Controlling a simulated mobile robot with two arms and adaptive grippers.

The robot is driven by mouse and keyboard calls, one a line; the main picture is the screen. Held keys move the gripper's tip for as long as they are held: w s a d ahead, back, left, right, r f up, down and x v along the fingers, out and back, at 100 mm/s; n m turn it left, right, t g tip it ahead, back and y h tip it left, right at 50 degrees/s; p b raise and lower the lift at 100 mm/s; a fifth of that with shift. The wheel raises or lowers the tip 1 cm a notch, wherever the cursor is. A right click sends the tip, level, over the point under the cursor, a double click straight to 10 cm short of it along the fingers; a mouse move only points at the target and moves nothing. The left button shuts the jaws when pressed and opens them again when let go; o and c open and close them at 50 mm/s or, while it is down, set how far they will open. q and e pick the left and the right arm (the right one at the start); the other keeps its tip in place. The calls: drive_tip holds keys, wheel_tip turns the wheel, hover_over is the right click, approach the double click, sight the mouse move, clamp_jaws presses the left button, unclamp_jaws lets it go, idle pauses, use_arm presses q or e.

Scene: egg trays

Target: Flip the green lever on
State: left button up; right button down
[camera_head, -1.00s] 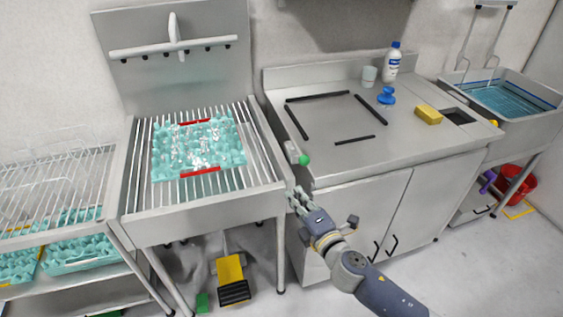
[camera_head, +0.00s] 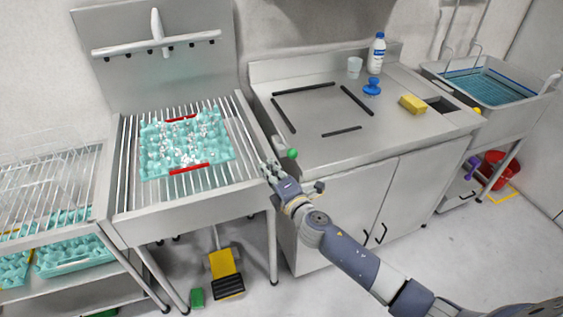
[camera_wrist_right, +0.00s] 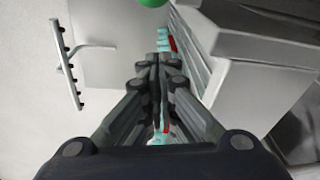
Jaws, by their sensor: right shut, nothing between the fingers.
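The green lever knob (camera_head: 292,153) sits at the left front corner of the steel counter, beside a small pale housing (camera_head: 279,143). My right gripper (camera_head: 268,169) is just below and left of the knob, shut and empty, near the gap between the rack sink and the counter. In the right wrist view its fingers (camera_wrist_right: 158,70) are together, and the green knob (camera_wrist_right: 152,2) shows cut off at the top edge, beyond the fingertips. I cannot tell whether finger and knob touch. My left gripper is not in view.
A teal egg tray (camera_head: 150,170) with red handles lies on the rack sink (camera_head: 130,208) to the left. The counter (camera_head: 375,140) holds a white bottle (camera_head: 376,54), a cup, a blue knobbed object and a yellow sponge (camera_head: 412,104). A yellow pedal (camera_head: 222,263) is below the sink.

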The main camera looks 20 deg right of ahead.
sight(286, 143)
drive_tip(key=d, duration=0.2)
drive_tip(key=d+p, duration=0.1)
drive_tip(key=shift+w+d+r, duration=0.2)
drive_tip(key=shift+d+r, duration=0.1)
drive_tip(key=shift+d, duration=0.05)
